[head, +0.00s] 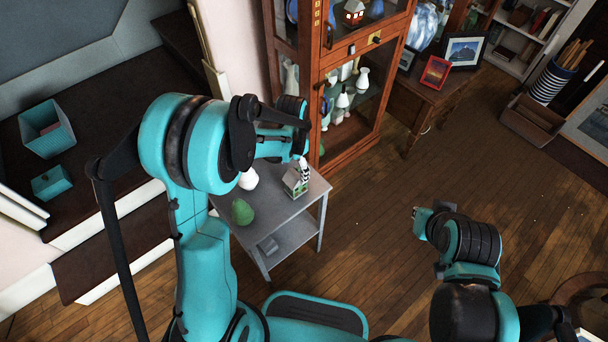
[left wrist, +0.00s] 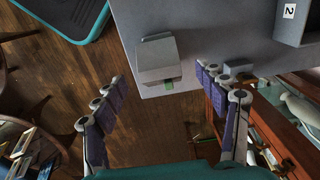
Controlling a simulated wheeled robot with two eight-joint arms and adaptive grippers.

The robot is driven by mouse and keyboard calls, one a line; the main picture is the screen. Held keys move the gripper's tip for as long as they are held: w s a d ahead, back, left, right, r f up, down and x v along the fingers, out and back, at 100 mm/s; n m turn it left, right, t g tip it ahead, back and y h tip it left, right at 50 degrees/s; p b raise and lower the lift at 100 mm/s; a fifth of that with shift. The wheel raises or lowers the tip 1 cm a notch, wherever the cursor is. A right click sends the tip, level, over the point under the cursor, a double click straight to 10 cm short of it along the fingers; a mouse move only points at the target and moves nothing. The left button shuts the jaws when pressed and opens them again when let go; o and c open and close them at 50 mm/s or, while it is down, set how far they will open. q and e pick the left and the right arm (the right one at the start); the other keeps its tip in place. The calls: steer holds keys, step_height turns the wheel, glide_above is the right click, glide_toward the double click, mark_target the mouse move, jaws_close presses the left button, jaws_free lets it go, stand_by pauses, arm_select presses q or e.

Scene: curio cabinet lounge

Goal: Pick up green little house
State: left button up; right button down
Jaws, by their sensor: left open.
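The green little house (head: 292,184) stands on a small grey table (head: 285,212), near its right back part. It has a grey roof and pale walls with green on them. My left gripper (head: 303,160) is just above and behind the house in the head view and partly covers that end of the table. In the left wrist view the house (left wrist: 158,60) shows from above between the spread fingers, with a small green patch on its near side. The fingers are open, empty and apart from it. My right gripper (head: 425,222) is away to the right, over the floor; its fingers are unclear.
A green pear-shaped object (head: 242,212) and a white object (head: 248,179) share the tabletop. A wooden glass cabinet (head: 350,90) stands close behind the table. A side table with picture frames (head: 436,72) is farther right. The wooden floor (head: 390,190) there is clear.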

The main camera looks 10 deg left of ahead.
mark_target(296, 180)
arm_select(q)
step_height(296, 180, down, 2)
steer(key=shift+s+f+b, duration=0.1)
steer(key=shift+b, duration=0.3)
steer(key=f, duration=0.1)
steer(key=f+b, duration=0.1)
steer(key=f, duration=0.1)
steer(key=f+b, duration=0.1)
steer(key=f, duration=0.1)
steer(key=shift+w+d+f, duration=0.1)
steer(key=shift+w+f, duration=0.1)
steer(key=shift+w, duration=0.05)
steer(key=shift+r, duration=0.1)
steer(key=shift+c, duration=0.3)
steer(key=c, duration=1.4)
